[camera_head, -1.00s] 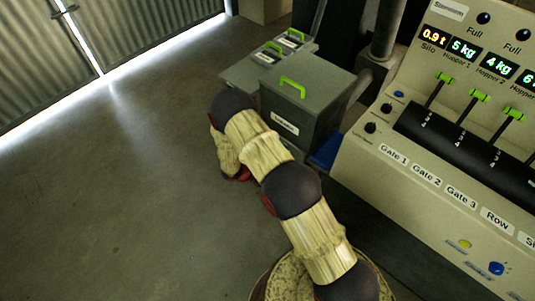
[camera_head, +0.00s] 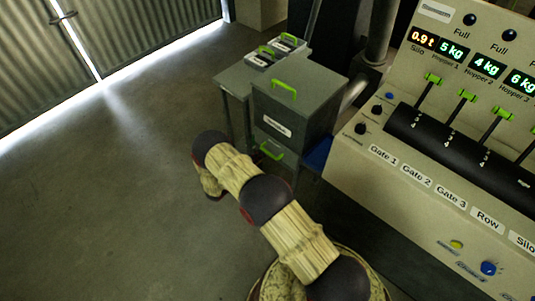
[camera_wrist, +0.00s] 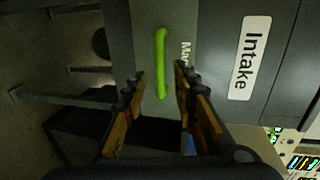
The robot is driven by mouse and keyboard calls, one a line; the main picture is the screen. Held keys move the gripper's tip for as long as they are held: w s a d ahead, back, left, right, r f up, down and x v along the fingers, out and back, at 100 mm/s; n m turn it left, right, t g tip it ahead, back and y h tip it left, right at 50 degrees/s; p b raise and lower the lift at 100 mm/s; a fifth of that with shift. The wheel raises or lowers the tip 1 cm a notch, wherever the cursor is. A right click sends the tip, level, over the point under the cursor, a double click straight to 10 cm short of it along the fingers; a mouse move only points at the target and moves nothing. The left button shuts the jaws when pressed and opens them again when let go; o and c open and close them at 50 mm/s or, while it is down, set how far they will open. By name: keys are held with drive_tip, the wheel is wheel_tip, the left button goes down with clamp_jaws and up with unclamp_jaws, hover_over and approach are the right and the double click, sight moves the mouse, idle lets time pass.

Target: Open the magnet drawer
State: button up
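The magnet drawer (camera_wrist: 148,22) is a dark grey front with a green bar handle (camera_wrist: 161,62) and a partly hidden white label starting "Ma". In the head view its green handle (camera_head: 271,150) shows low on the grey cabinet, under the intake box. My gripper (camera_wrist: 160,82) is open in the wrist view. Its two fingertips lie either side of the handle's near end in the picture. I cannot tell whether they touch the handle. The drawer looks shut. In the head view my gripper is hidden behind my arm.
The intake box (camera_head: 290,98), labelled "Intake" in the wrist view (camera_wrist: 249,58), has a green handle on top. Small bins (camera_head: 288,42) with green handles stand behind it. A control console (camera_head: 445,150) with green levers stands at right. The floor at left is clear.

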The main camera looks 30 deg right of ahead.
sight(268, 152)
drive_tip(key=b+x, duration=0.1)
drive_tip(key=x, duration=0.6)
drive_tip(key=shift+d+b, duration=0.2)
drive_tip(key=shift+b, duration=0.2)
drive_tip(key=shift+c, duration=0.3)
clamp_jaws()
drive_tip(key=shift+s, duration=0.1)
